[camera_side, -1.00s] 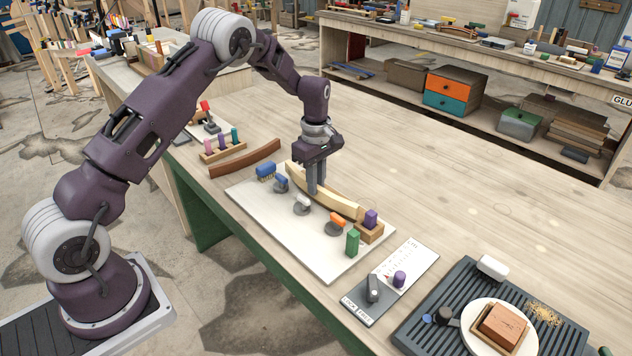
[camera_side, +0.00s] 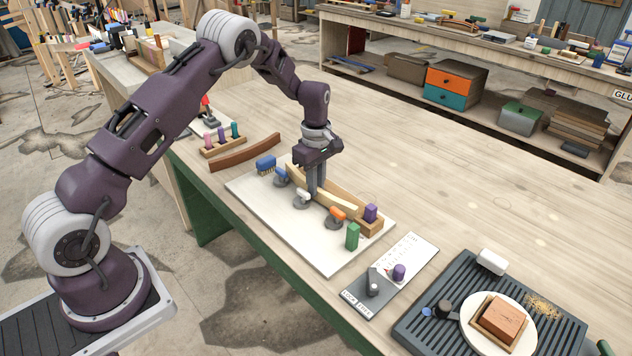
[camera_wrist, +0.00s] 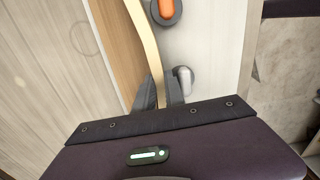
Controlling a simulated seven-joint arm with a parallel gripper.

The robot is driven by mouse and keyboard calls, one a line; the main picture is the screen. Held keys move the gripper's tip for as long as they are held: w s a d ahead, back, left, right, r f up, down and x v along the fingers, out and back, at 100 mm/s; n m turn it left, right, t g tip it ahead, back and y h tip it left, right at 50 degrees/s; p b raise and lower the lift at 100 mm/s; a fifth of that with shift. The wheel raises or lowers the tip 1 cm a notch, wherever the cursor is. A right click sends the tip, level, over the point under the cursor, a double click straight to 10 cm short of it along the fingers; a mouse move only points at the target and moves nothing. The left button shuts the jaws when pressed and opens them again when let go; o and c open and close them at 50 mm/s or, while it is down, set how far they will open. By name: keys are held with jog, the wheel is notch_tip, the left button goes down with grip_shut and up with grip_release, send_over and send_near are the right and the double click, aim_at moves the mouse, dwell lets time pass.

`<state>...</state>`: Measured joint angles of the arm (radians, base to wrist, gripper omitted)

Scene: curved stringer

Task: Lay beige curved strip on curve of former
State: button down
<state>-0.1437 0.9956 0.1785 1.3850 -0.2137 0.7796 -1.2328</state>
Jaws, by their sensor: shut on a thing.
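The beige curved strip (camera_side: 346,204) is a thin pale strip standing on edge along the inner side of the wooden former (camera_side: 372,227) on the white board. In the wrist view the strip (camera_wrist: 147,42) runs beside the brown former (camera_wrist: 121,40), bending along it; I cannot tell whether they touch everywhere. My gripper (camera_side: 315,196) is shut on the strip near its middle, low over the board. In the wrist view the fingers (camera_wrist: 157,92) straddle the strip. The strip's part behind the fingers is hidden in the side view.
Clamps with white (camera_side: 303,196), orange (camera_side: 337,213) and blue (camera_side: 281,175) tops stand along the board (camera_side: 290,225). A purple peg (camera_side: 370,212) and a green block (camera_side: 352,236) are at its right end. A dark brown curved strip (camera_side: 245,153) lies behind left.

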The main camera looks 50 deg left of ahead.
jog(key=shift+f, duration=0.35)
jog(key=c, duration=1.3)
grip_release()
notch_tip(320, 180, up, 7)
jog(key=s+d+r+m+t, duration=0.1)
jog(key=s+d+r+m, duration=0.3)
jog(key=s+r, duration=0.45)
jog(key=s+d+r+m+t, duration=0.2)
jog(key=s+d+r+m, duration=0.25)
jog(key=r, duration=0.75)
jog(key=s+d+m+t, duration=0.1)
jog(key=s+m, duration=0.2)
jog(key=s, duration=0.4)
jog(key=s+d+m, duration=0.1)
jog(key=s+m, duration=0.2)
jog(key=s, duration=0.4)
jog(key=s+d+m+t, duration=0.1)
jog(key=s+m, duration=0.3)
jog(key=s, duration=0.3)
jog(key=shift+s+d+t, duration=0.1)
jog(key=shift+d+t, duration=0.05)
jog(key=shift+t, duration=0.15)
